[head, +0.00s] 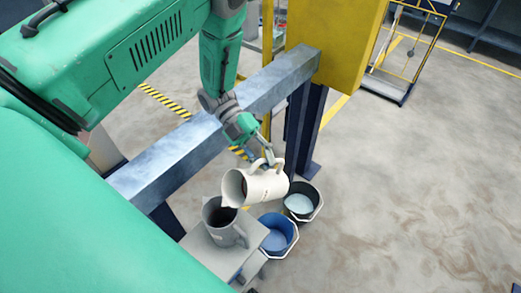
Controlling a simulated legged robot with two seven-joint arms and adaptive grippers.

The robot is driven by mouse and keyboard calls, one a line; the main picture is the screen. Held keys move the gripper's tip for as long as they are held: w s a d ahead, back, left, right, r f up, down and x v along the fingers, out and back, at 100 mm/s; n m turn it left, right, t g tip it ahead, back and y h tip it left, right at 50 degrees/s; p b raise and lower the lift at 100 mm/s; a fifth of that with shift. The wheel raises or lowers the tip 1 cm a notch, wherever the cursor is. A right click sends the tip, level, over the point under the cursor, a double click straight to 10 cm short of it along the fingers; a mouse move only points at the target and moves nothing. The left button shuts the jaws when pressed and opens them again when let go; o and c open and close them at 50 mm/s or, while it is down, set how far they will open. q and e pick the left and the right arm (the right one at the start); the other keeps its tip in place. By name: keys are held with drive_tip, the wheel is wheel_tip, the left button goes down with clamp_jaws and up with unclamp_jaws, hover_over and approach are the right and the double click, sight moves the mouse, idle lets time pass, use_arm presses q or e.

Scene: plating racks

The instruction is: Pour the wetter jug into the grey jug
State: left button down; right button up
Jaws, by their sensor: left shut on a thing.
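A cream-white jug (262,187) is held in my left gripper (264,158), which is shut on its handle. The jug is tilted on its side with its mouth toward the left, just above and to the right of the grey jug. The grey jug (225,228) stands upright on a small grey stand, its dark open top facing up. The white jug's lip is close over the grey jug's rim. I cannot make out any liquid stream between them. My right gripper is not in view.
A blue bucket (278,234) and a dark bucket with pale liquid (302,203) stand right of the grey stand (225,262). A metal beam (165,158) runs behind, joining a yellow post (335,45). Open concrete floor lies to the right.

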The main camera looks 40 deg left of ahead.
sight(254, 165)
use_arm(q)
drive_tip(key=shift+a, duration=0.15)
idle(0.3)
drive_tip(key=shift+s+a+r+m+t+h, duration=0.2)
drive_tip(key=shift+s+r+m+t+h, duration=0.1)
drive_tip(key=shift+s+r+m+t, duration=0.35)
drive_tip(key=shift+s+a+r, duration=0.1)
drive_tip(key=shift+a+r, duration=0.05)
idle(1.0)
drive_tip(key=shift+s+a+r+m+t+h, duration=0.2)
drive_tip(key=shift+s+r+m+t+h, duration=0.1)
drive_tip(key=shift+s+r+m, duration=0.35)
drive_tip(key=shift+s, duration=0.1)
idle(0.9)
drive_tip(key=shift+s+a+r+m+t+h, duration=0.15)
drive_tip(key=shift+s+a+r+m, duration=0.15)
drive_tip(key=shift+s, duration=0.2)
drive_tip(key=shift+s+a+r+m+t+h, duration=0.1)
drive_tip(key=shift+s+r+m+h, duration=0.1)
drive_tip(key=shift+s+r, duration=0.25)
